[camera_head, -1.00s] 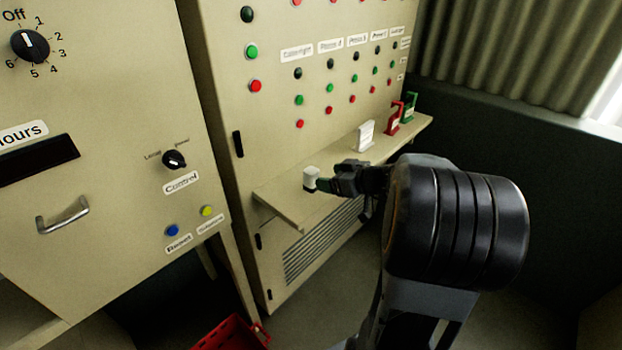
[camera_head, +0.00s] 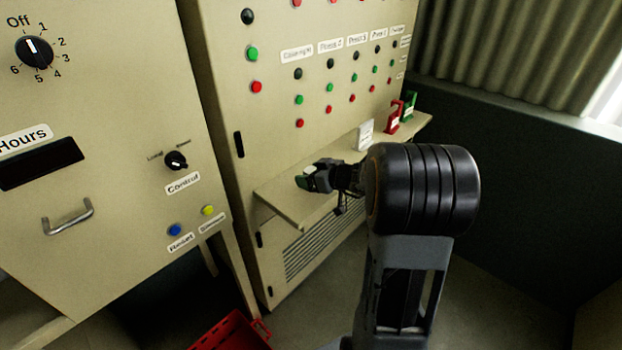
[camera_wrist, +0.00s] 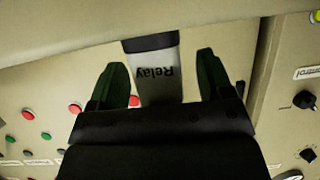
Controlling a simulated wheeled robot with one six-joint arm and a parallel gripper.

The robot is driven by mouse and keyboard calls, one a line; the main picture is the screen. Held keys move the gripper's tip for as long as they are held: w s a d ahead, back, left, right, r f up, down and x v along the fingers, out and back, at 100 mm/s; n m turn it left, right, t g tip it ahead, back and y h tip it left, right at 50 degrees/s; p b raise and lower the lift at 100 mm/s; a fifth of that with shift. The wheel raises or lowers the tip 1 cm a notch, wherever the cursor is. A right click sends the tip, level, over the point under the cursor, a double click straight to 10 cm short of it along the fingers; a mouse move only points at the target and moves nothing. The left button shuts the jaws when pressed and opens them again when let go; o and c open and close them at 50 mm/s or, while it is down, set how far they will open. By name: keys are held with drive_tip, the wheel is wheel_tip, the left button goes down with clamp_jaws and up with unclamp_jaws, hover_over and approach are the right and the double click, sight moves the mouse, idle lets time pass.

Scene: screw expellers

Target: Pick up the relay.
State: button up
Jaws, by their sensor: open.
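The relay (camera_wrist: 160,75) is a pale block with a dark end and the word "Relay" on it, upside down in the wrist view. It stands between the two green fingers of my gripper (camera_wrist: 160,64). The fingers are open, with a gap visible on each side of the relay. In the head view my gripper (camera_head: 305,181) is over the left end of the shelf (camera_head: 288,208), and the relay is largely hidden behind it.
On the shelf farther right stand a white labelled block (camera_head: 365,134), a red padlock-like item (camera_head: 393,120) and a green one (camera_head: 409,106). The cabinet panel (camera_head: 270,120) with buttons rises behind the shelf. A red crate (camera_head: 232,332) is on the floor.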

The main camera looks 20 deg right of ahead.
drive_tip(key=shift+c, duration=0.3)
drive_tip(key=c, duration=0.9)
drive_tip(key=shift+c, duration=0.3)
drive_tip(key=shift+r, duration=0.1)
